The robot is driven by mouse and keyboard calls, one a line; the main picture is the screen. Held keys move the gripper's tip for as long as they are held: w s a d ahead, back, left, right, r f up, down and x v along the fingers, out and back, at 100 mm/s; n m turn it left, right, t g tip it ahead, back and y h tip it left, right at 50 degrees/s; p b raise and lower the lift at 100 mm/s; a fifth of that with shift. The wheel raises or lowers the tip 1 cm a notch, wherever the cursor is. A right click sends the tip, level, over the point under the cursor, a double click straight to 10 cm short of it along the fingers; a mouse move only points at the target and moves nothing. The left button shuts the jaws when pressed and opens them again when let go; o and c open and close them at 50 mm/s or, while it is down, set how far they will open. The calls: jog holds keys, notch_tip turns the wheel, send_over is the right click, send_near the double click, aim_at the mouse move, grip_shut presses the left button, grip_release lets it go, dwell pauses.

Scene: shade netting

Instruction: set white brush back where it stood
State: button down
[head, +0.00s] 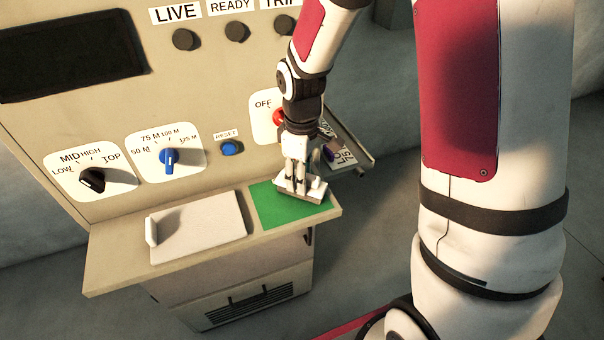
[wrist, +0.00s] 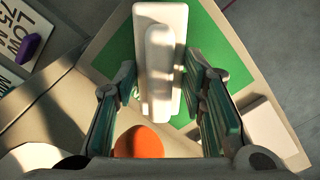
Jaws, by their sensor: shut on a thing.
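My gripper (head: 297,172) points down over the green patch (head: 270,215) at the right end of the console's ledge. It is shut on the white brush (head: 301,190), whose flat base shows below the fingers. In the wrist view the brush (wrist: 160,45) shows as a long white block with a raised handle, between the teal-padded fingers, with green (wrist: 212,45) around it. The brush is at or just above the patch; I cannot tell whether it touches. Its underside is hidden.
A white tray (head: 200,232) lies on the ledge to the left. The console panel behind has a red knob (head: 278,118) close to my gripper, a blue button (head: 231,148) and dials. A side shelf with labelled cards (head: 345,160) and a purple item sits at the right.

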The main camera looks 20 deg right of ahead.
jog(key=c, duration=1)
grip_release()
jog(key=shift+f, duration=0.15)
notch_tip(320, 180, up, 12)
jog(key=b, duration=0.1)
jog(key=s+r+m+t, duration=0.2)
jog(key=s+r+m, duration=0.2)
jog(key=s, duration=0.4)
jog(key=s+r+m+t, duration=0.3)
jog(key=s+r+m, duration=0.2)
jog(key=s+r, duration=0.2)
jog(key=shift+s+t, duration=0.3)
jog(key=shift+s, duration=0.8)
